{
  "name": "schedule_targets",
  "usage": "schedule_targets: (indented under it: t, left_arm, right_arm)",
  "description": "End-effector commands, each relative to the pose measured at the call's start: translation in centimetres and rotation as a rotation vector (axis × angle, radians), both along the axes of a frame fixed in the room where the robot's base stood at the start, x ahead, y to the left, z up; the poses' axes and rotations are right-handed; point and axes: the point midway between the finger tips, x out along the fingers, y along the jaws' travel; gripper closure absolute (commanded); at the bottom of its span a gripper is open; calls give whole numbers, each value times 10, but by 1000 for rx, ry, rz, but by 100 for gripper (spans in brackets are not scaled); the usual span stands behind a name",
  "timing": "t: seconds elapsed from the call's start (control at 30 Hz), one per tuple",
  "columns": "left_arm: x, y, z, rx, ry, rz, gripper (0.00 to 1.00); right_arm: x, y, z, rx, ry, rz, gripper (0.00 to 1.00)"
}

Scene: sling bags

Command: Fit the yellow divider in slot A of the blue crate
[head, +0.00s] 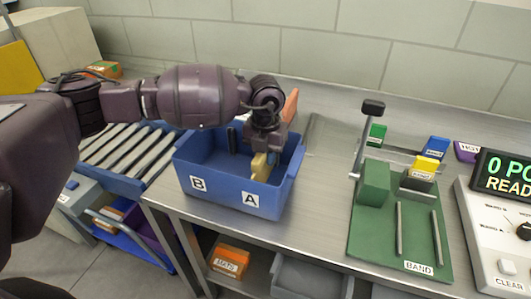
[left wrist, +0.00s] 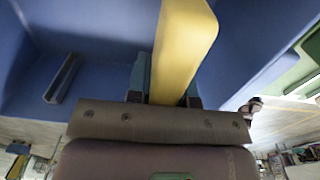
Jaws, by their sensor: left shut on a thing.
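The blue crate (head: 222,190) stands on the metal bench, open at the top, with white labels B and A on its front wall. My left gripper (head: 262,152) reaches down into the crate on the A side and is shut on the yellow divider (head: 260,168). The left wrist view also shows the divider (left wrist: 183,45) between the fingers (left wrist: 165,92), against the blue crate walls (left wrist: 105,22). A dark slotted rail (left wrist: 62,78) is on a crate wall away from the divider. The divider's lower end and its fit in slot A are hidden. My right gripper is not in view.
A green fixture labelled BAND (head: 375,240) with a lever stands to the right, with small coloured blocks behind it. A control panel (head: 500,240) is at the far right. A roller conveyor (head: 125,155) lies left of the crate. Bench between crate and fixture is clear.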

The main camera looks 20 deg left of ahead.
Motion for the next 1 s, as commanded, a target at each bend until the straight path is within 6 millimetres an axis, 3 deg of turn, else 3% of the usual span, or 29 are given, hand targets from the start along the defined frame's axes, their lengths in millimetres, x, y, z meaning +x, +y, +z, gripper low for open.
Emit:
schedule_targets:
  t: [0.3, 0.77, 0.8, 0.97, 1.0]
  left_arm:
    - [0, 0, -7, 0, 0, 0, 100]
    - [0, 0, -16, 0, 0, 0, 100]
    - [0, 0, -16, 0, 0, 0, 74]
    - [0, 0, -15, 0, 0, 0, 50]
    - [0, 0, -15, 0, 0, 0, 49]
  right_arm:
    - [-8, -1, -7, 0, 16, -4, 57]
    - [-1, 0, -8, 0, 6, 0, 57]
    - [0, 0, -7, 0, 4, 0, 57]
    - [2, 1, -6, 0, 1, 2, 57]
    - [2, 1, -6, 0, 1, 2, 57]
